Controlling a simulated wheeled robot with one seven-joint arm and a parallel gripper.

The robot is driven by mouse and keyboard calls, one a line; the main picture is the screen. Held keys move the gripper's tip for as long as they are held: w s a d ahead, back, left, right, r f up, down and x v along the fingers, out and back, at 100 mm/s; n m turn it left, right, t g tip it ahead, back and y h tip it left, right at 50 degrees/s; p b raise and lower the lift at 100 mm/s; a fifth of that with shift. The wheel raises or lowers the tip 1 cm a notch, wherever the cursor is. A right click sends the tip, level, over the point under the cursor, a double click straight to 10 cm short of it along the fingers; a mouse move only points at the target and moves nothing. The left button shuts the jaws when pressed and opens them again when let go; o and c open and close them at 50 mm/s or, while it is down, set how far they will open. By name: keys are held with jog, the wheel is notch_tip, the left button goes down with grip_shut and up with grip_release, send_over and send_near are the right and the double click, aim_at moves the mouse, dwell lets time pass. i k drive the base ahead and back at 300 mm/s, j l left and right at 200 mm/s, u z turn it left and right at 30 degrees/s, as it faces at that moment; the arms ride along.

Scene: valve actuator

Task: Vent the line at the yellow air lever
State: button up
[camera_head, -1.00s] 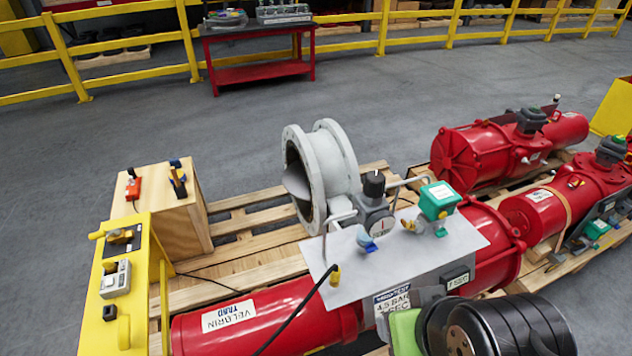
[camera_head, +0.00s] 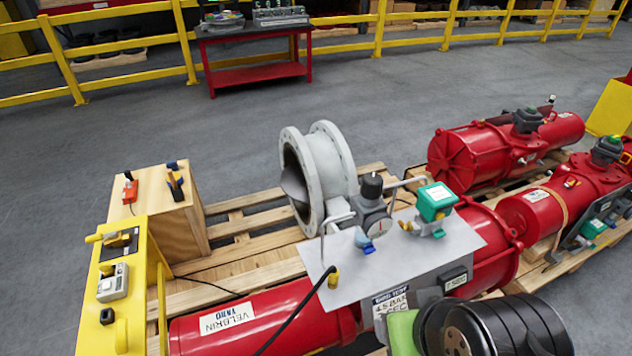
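A yellow-handled lever (camera_head: 95,238) sits on a dark plate at the upper end of the yellow control stand (camera_head: 88,285) at left. A smaller yellow handle (camera_head: 405,226) is on a fitting beside the green-topped box (camera_head: 435,201), on the grey plate (camera_head: 350,291) over the front red actuator (camera_head: 278,322). I cannot tell from the picture which is the air lever. A dial gauge with a black knob (camera_head: 372,186) stands on the same plate. My dark arm part (camera_head: 495,325) is at the bottom right, over the actuator and apart from both handles. My gripper's fingers do not show.
A wooden box (camera_head: 172,225) with small tools stands behind the control stand. A grey flanged valve body (camera_head: 320,178) sits on the pallet. Other red actuators (camera_head: 505,150) lie at right. A black cable crosses the front actuator.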

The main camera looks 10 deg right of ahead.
aim_at(99, 236)
jog(key=l+z, duration=0.1)
jog(key=z, duration=0.25)
jog(key=k+l+z, duration=0.1)
jog(key=z, duration=0.2)
jog(key=l+z, duration=0.2)
jog(key=z, duration=0.15)
jog(key=k+u, duration=0.2)
jog(key=u, duration=2.3)
jog(key=i+j, duration=0.15)
jog(key=j, duration=0.3)
jog(key=i+j, duration=0.15)
jog(key=j, duration=0.25)
jog(key=i+j+z, duration=0.1)
jog(key=j, duration=0.35)
jog(key=i+j, duration=0.15)
jog(key=j, duration=0.3)
jog(key=i+j, duration=0.1)
jog(key=j, duration=0.35)
jog(key=i+j, duration=0.15)
jog(key=j, duration=0.3)
jog(key=i+j+z, duration=0.1)
jog(key=j, duration=0.35)
jog(key=i+j, duration=0.15)
jog(key=j, duration=0.3)
